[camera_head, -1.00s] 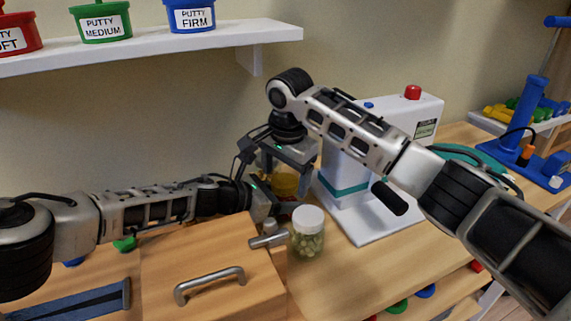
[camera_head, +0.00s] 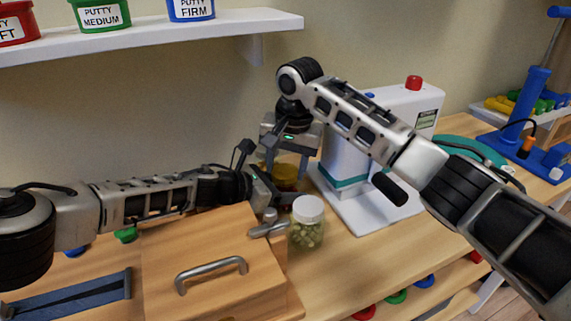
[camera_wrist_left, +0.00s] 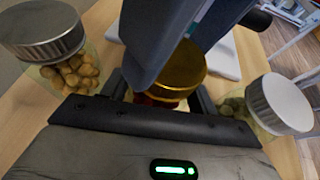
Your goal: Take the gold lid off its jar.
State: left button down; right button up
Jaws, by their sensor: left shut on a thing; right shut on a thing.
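The jar with the gold lid stands at the middle of the bench, with red contents (camera_wrist_left: 152,101) partly showing in the left wrist view. Its gold lid (camera_head: 287,171) also shows in that view (camera_wrist_left: 181,69). My left gripper (camera_head: 275,191) comes in from the left and is shut on the jar's body, below the lid. My right gripper (camera_head: 288,158) points down from above and is shut on the gold lid. Its finger covers part of the lid in the wrist view. The lid sits right above the jar; I cannot tell whether there is a gap.
A jar with a white lid (camera_head: 308,209) and green contents stands close in front. A silver-lidded jar (camera_wrist_left: 42,32) is close by in the wrist view. A wooden box (camera_head: 205,260) with a handle is front left. A white machine (camera_head: 400,108) stands right behind.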

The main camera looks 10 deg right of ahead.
jog(key=shift+n, duration=0.7)
jog(key=o, duration=1.1)
jog(key=shift+a+r, duration=0.1)
